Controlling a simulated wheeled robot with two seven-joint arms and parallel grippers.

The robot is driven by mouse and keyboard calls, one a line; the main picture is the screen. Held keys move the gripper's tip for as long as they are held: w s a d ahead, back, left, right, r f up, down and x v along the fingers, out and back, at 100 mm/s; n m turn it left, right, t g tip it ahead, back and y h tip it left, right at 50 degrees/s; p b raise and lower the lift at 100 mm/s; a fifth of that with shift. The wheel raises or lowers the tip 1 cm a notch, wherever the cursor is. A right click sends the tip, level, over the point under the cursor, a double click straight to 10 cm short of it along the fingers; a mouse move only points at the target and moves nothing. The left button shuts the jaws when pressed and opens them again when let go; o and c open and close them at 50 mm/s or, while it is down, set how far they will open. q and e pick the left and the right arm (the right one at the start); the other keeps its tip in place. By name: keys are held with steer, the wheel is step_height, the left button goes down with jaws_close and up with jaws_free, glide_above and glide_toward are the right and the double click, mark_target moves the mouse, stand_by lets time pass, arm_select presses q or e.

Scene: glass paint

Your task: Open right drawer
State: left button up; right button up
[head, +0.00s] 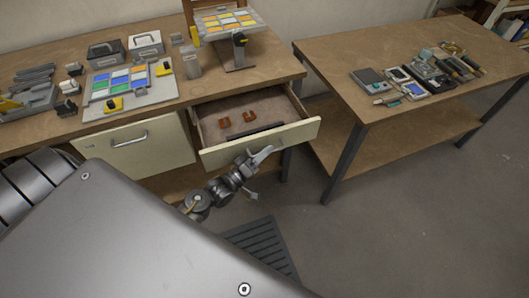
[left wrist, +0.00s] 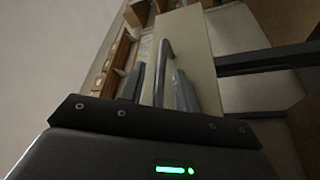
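The right drawer (head: 262,143) of the left workbench is pulled out, its inside showing. In it lie two small orange-brown pieces (head: 237,120) and a dark bar (head: 254,133). My left gripper (head: 260,173) is at the drawer's front panel, with its fingers spread apart. In the left wrist view, the metal drawer handle (left wrist: 165,55) shows between the two fingers of my left gripper (left wrist: 157,80), on the pale drawer front (left wrist: 190,38). I cannot tell whether the fingers touch the handle. My right gripper is not in view.
The left drawer (head: 140,147) is shut, with a metal handle. The workbench top (head: 188,88) holds a colour sample board (head: 130,88), boxes and a tilted rack (head: 228,22). A second table (head: 330,62) with tools stands right. A dark floor grate (head: 260,245) lies below; floor to the right is clear.

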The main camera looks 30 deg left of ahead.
arm_select(q)
steer(key=b+v, duration=0.2)
steer(key=v, duration=0.8)
steer(key=shift+s, duration=0.4)
steer(key=shift+a+f, duration=0.1)
